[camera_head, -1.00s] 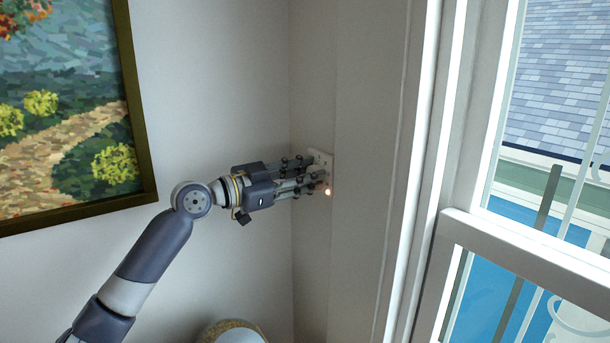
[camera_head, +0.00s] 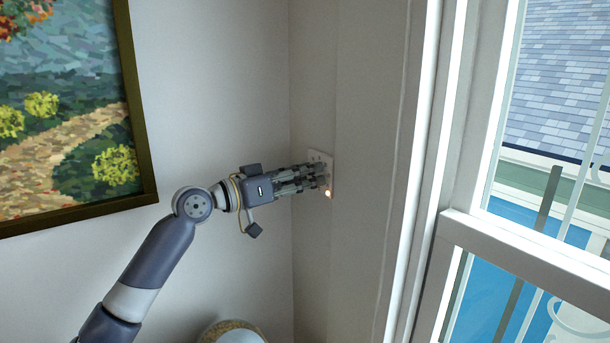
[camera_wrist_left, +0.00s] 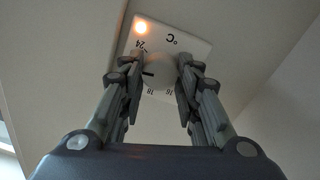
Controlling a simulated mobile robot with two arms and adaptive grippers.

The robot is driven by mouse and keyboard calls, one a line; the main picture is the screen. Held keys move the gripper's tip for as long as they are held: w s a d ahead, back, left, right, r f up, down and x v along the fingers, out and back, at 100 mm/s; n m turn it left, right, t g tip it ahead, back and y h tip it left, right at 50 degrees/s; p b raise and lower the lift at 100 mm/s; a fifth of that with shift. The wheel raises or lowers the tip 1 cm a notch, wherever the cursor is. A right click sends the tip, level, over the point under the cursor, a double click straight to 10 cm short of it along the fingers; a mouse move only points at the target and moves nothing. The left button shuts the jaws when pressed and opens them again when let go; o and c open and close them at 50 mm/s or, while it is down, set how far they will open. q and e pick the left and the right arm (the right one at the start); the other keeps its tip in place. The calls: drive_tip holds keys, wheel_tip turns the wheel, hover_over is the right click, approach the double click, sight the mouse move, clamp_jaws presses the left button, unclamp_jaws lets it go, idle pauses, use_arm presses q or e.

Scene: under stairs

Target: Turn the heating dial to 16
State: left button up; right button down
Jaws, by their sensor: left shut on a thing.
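The heating dial (camera_wrist_left: 158,76) is a round white knob on a square white plate (camera_wrist_left: 189,46) fixed to the wall. The plate (camera_head: 321,157) also shows in the head view, partly behind my fingers. My left gripper (camera_wrist_left: 160,68) is shut on the dial, one finger on each side. A short black mark shows on the dial's left side in the wrist view, between the printed 24 and 18; its exact reading is unclear. The 16 is printed beside the 18, near the right finger. In the head view my left gripper (camera_head: 322,178) reaches the plate from the left. My right gripper is not in view.
An orange light (camera_wrist_left: 141,28) glows at the plate's corner. A framed painting (camera_head: 148,150) hangs on the left wall. A white window frame (camera_head: 447,150) stands to the right. A rounded object (camera_head: 232,332) sits low in front. The wall around the plate is clear.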

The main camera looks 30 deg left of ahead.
use_arm(q)
drive_tip(key=n+p, duration=0.4)
drive_tip(key=n, duration=0.5)
drive_tip(key=n+p, duration=0.4)
drive_tip(key=n, duration=0.5)
drive_tip(key=shift+f+t+y, duration=0.1)
drive_tip(key=shift+t+y, duration=0.2)
drive_tip(key=shift+y, duration=0.1)
drive_tip(key=n, duration=0.6)
drive_tip(key=shift+n, duration=0.4)
drive_tip(key=shift+f, duration=0.1)
drive_tip(key=o, duration=1.1)
drive_tip(key=shift+c, duration=0.2)
drive_tip(key=shift+s, duration=0.1)
drive_tip(key=v, duration=1.1)
drive_tip(key=shift+s, duration=0.4)
